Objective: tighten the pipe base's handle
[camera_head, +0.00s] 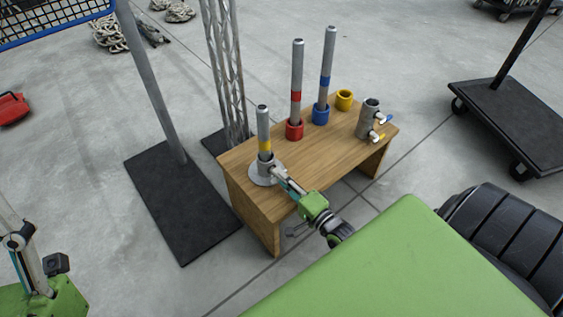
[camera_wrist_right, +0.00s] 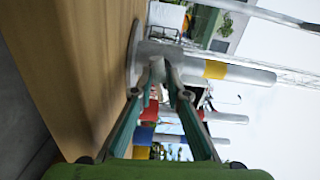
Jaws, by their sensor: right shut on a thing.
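The grey pipe base (camera_head: 261,177) stands on its round flange at the near left end of the wooden table. A grey pipe with a yellow band (camera_head: 264,130) stands upright in it. My right gripper (camera_head: 279,175) reaches in from the lower right, at the side of the base. In the right wrist view, my right gripper (camera_wrist_right: 166,84) has its fingertips closed together on the small handle (camera_wrist_right: 157,69) beside the base (camera_wrist_right: 151,55). The fingertips cover most of the handle, so its angle cannot be told. My left gripper is out of view; part of my left arm shows lower left.
The wooden table (camera_head: 226,171) also holds pipes in a red base (camera_head: 294,130) and a blue base (camera_head: 320,115), an empty yellow ring (camera_head: 344,99) and a grey fitting with valves (camera_head: 367,118). A pole on a black plate (camera_head: 183,211) stands left. A dark cart (camera_head: 515,127) stands right.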

